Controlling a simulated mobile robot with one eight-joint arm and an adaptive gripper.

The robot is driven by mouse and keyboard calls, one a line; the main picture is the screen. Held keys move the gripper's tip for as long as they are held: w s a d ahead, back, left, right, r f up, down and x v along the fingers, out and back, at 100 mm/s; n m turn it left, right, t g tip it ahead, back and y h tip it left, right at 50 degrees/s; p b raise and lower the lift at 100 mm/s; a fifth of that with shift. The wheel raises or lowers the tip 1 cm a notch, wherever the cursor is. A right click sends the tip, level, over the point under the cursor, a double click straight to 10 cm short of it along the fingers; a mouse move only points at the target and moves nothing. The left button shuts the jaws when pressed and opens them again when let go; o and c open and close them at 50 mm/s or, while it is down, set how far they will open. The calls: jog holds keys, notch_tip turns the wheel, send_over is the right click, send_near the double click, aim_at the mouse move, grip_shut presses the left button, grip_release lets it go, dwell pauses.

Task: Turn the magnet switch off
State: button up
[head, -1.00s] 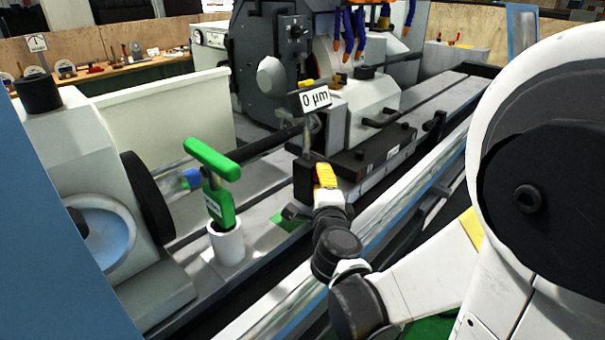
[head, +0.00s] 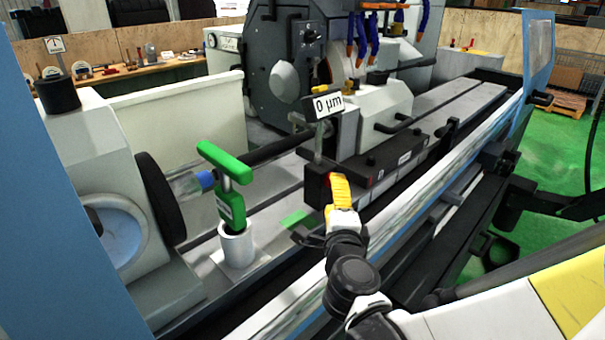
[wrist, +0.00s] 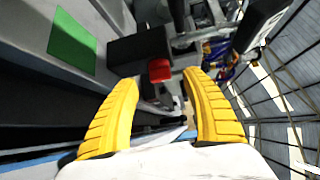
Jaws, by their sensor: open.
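The magnet switch is a red knob (wrist: 159,70) on the face of a black magnet base (wrist: 136,48). In the head view, the base (head: 316,186) stands on the grey machine bed below the "0 µm" display (head: 328,105), and only a sliver of red shows beside my fingers. My gripper (head: 339,188) is open, its yellow fingers right at the base. In the wrist view, my gripper's fingertips (wrist: 162,76) lie on either side of the red knob with gaps beside it. Contact cannot be told.
A green-handled tool (head: 229,190) stands in a white cup (head: 237,246) left of the base. A green patch (head: 297,219) lies on the bed nearby. The grinding wheel housing (head: 272,75) is behind. A long rail (head: 290,291) runs along the machine's front.

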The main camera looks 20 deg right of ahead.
jog(key=shift+v, duration=1.1)
